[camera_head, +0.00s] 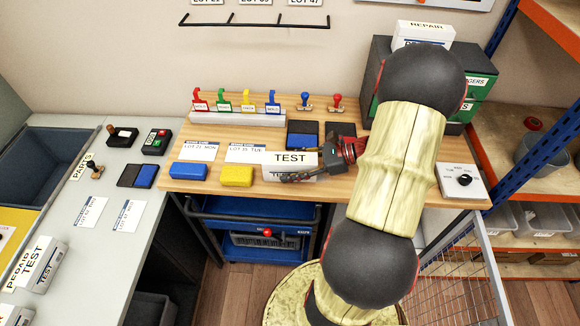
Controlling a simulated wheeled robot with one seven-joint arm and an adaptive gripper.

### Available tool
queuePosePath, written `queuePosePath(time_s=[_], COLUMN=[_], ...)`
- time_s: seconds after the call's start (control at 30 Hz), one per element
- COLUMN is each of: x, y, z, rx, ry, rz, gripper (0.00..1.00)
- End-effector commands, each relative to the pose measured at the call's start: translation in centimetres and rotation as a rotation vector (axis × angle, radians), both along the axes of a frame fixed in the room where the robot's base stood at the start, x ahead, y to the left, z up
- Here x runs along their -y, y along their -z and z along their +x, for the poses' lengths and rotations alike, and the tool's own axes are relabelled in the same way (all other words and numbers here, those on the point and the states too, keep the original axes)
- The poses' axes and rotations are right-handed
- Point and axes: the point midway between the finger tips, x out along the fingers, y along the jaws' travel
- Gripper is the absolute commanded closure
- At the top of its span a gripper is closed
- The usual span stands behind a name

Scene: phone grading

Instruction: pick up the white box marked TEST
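A white box marked TEST (288,159) is at the middle of the wooden bench, right of the yellow block. My gripper (303,168) is at the box's right end, reaching in from the right. One dark finger shows along the box's lower front edge. The other finger is largely hidden, so I cannot tell whether the gripper is closed on the box. I also cannot tell whether the box rests on the bench or is slightly raised. Another white box marked TEST (38,262) lies on the grey counter at the left.
Blue (188,171) and yellow (237,175) blocks and lot cards lie left of my gripper. A rack with coloured clips (235,119) and two stamps stand behind. A REPAIR box (422,33) sits on dark drawers. A dial box (461,181) is at the right.

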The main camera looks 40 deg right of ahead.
Motion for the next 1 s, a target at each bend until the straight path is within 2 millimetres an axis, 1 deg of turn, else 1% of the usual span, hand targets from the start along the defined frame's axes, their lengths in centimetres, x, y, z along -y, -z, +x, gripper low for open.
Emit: queuePosePath(time_s=[0.07,0.7,1.0], x=[0.0,0.01,0.01], y=[0.01,-0.02,-0.31], z=[0.0,0.01,0.01], rx=[0.0,0.0,0.001], ry=[0.0,0.0,0.0], rz=[0.0,0.0,-0.001], gripper=[0.62,0.98,0.98])
